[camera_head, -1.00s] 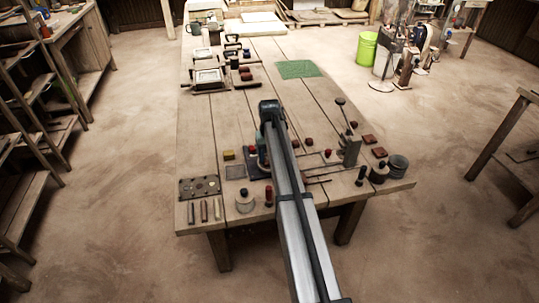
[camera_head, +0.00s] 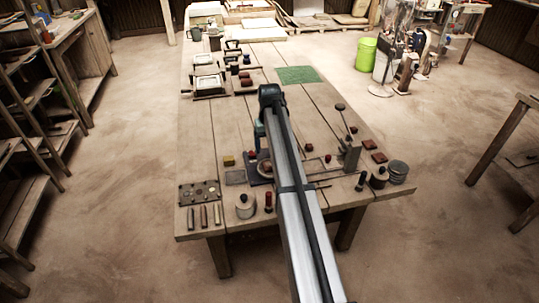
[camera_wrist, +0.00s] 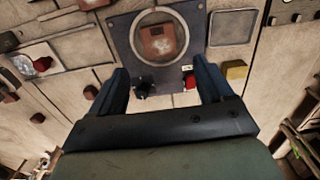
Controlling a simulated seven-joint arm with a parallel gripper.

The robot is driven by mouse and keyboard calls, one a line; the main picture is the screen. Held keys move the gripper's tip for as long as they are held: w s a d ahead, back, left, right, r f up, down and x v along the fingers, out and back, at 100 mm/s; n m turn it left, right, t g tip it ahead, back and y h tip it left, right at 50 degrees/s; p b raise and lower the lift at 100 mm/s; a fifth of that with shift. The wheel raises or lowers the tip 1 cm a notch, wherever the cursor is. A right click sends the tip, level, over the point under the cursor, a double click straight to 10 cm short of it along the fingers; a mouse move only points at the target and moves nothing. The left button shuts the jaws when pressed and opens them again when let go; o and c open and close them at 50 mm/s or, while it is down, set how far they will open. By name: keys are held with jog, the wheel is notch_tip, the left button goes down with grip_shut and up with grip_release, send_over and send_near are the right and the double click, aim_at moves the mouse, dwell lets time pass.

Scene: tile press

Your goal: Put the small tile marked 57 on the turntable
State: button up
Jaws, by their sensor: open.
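A flat reddish-brown tile (camera_wrist: 158,42) lies on the round turntable (camera_wrist: 139,36), which sits on a dark square base (camera_wrist: 118,27) in the wrist view. The tile's marking is too small to read. My gripper (camera_wrist: 160,68) is open and empty, its two blue fingers apart from the tile and pointing toward the base's near edge. In the head view my gripper (camera_head: 260,131) is above the table, and my arm hides much of the turntable. Other dark red tiles lie on the table at the right, one (camera_head: 368,144) near another (camera_head: 379,157); their marks are unreadable.
A yellow block (camera_wrist: 235,71), a red knob (camera_wrist: 190,80) and a dark knob (camera_wrist: 144,90) are near the base. A lever stand (camera_head: 352,155) stands right of my arm. A green mat (camera_head: 297,75) lies farther back, with bare table around it.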

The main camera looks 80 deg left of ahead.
notch_tip(320, 180, up, 4)
jog(key=shift+r, duration=0.15)
